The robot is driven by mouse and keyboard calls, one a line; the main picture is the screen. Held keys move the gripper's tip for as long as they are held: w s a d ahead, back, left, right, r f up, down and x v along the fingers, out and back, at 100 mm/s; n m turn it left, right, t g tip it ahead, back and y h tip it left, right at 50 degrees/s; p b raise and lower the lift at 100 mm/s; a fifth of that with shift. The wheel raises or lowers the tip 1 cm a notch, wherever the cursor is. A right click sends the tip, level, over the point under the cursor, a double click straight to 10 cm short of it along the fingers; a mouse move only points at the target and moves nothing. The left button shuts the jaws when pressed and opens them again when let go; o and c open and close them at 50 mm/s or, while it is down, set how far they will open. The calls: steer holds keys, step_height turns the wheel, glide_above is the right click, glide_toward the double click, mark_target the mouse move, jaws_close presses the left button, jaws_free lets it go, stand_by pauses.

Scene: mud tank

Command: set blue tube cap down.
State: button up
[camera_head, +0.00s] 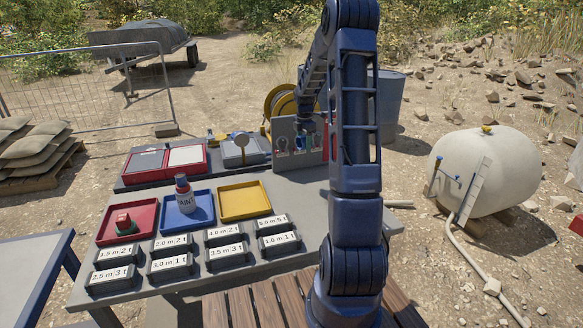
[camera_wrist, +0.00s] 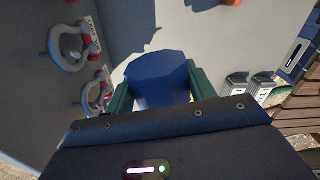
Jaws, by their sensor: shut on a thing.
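The blue tube cap (camera_wrist: 160,72) is a dark blue faceted block in the wrist view, held between the two green fingers of my gripper (camera_wrist: 161,88). In the head view my gripper (camera_head: 306,128) hangs in front of a grey upright panel (camera_head: 313,157) at the back right of the table. There the cap is too small and too covered by the arm to make out well.
Shackles (camera_wrist: 62,48) hang on the panel beside my gripper. The table holds a red tray (camera_head: 103,233) with a red and green item, a blue tray (camera_head: 165,222) with a paint bottle (camera_head: 184,194), an empty yellow tray (camera_head: 244,201) and several labelled blocks (camera_head: 172,265).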

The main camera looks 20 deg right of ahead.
steer(key=m, duration=0.2)
glide_above(272, 189)
step_height(272, 189, down, 20)
steer(key=shift+d+r, duration=0.1)
steer(key=shift+r, duration=0.05)
stand_by(0.3)
steer(key=o, duration=1)
